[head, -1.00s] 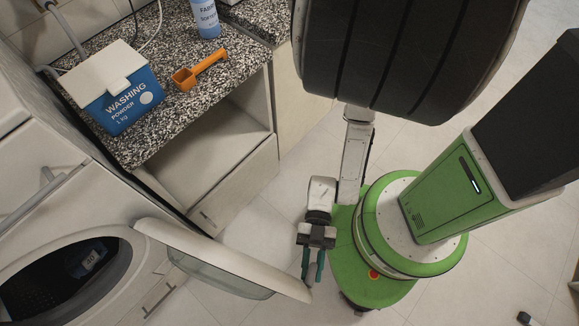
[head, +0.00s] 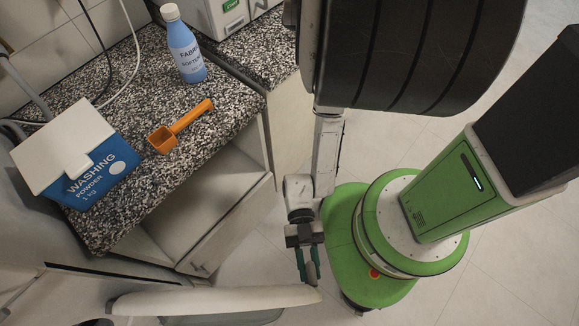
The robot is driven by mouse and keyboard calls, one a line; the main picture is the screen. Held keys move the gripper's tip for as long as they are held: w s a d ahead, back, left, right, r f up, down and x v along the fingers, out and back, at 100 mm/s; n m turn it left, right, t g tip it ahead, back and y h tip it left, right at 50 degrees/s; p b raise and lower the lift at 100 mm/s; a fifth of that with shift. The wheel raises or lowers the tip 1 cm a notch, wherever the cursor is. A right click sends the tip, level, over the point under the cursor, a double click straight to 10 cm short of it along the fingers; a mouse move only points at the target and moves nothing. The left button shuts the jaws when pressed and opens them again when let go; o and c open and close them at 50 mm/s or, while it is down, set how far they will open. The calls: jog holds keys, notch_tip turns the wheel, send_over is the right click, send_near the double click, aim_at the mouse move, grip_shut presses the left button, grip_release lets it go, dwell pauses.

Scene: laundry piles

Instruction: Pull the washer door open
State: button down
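The washer door (head: 215,299) is white with a glass bowl (head: 225,317) on its underside in the picture. It stands swung well out from the washer and crosses the bottom of the head view. My gripper (head: 308,279) is at the door's free right end, with its two green fingers pointing down at the rim. A narrow gap shows between the fingers. Whether they grip the door edge or only touch it cannot be told. The washer body (head: 45,290) is at the lower left, and its drum opening is almost wholly out of frame.
A granite counter (head: 200,125) above an open cabinet (head: 190,205) lies behind the door. On it are a washing powder box (head: 85,165), an orange scoop (head: 180,127) and a blue softener bottle (head: 185,50). Pale tiled floor (head: 490,275) is clear at the right.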

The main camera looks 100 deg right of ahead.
jog(key=shift+s, duration=0.15)
jog(key=c, duration=1.1)
grip_release()
jog(key=d+b, duration=0.1)
jog(key=d, duration=0.6)
jog(key=d+b, duration=0.1)
jog(key=d, duration=0.2)
jog(key=shift+s+d+b, duration=0.3)
jog(key=shift+s+d, duration=0.1)
